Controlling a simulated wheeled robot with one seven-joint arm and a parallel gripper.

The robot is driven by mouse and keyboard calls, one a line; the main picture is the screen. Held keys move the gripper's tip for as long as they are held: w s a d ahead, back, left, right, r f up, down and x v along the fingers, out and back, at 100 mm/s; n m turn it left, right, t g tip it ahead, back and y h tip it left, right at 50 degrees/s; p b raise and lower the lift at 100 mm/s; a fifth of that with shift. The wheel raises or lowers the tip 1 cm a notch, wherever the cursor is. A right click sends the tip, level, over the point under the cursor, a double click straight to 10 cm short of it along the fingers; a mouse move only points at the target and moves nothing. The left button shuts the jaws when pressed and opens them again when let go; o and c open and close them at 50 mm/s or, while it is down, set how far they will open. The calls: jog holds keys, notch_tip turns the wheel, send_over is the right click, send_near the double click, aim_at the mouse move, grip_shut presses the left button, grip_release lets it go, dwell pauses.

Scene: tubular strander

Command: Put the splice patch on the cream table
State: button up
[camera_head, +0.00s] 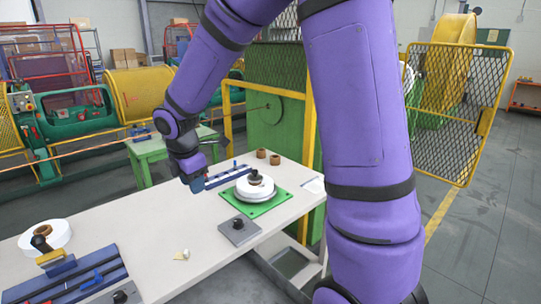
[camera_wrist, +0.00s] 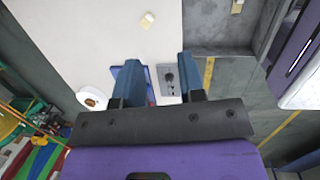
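The cream table (camera_head: 160,225) runs from lower left to centre in the head view, and its top also shows in the wrist view (camera_wrist: 100,35). A small pale cream piece (camera_head: 182,254), which looks like the splice patch, lies on its front part. A similar small piece shows near the top of the wrist view (camera_wrist: 147,20). My gripper (camera_head: 196,186) is above the table's far side, left of the blue rail, apart from the pale piece. In the wrist view its two fingers (camera_wrist: 160,72) are spread, with nothing seen held between them.
A green plate (camera_head: 281,196) carries a white reel (camera_head: 254,188). A blue rail (camera_head: 228,177), a grey block with a black knob (camera_head: 238,230) and brown cylinders (camera_head: 275,159) stand nearby. Another white reel (camera_head: 58,233) and blue fixture (camera_head: 75,282) occupy the left end. The middle tabletop is mostly clear.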

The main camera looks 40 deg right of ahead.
jog(key=s+d+r+m+t, duration=0.1)
jog(key=s+r+m, duration=0.4)
jog(key=s, duration=0.3)
jog(key=s+d+r+m+t+y, duration=0.1)
jog(key=s+r+m, duration=0.4)
jog(key=s+m, duration=0.2)
jog(key=s+d+r+m+t, duration=0.1)
jog(key=s+r+m, duration=0.4)
jog(key=s, duration=0.6)
jog(key=shift+s+r+m+t+y, duration=0.15)
jog(key=shift+s+m+t+y, duration=0.15)
jog(key=shift+m, duration=0.5)
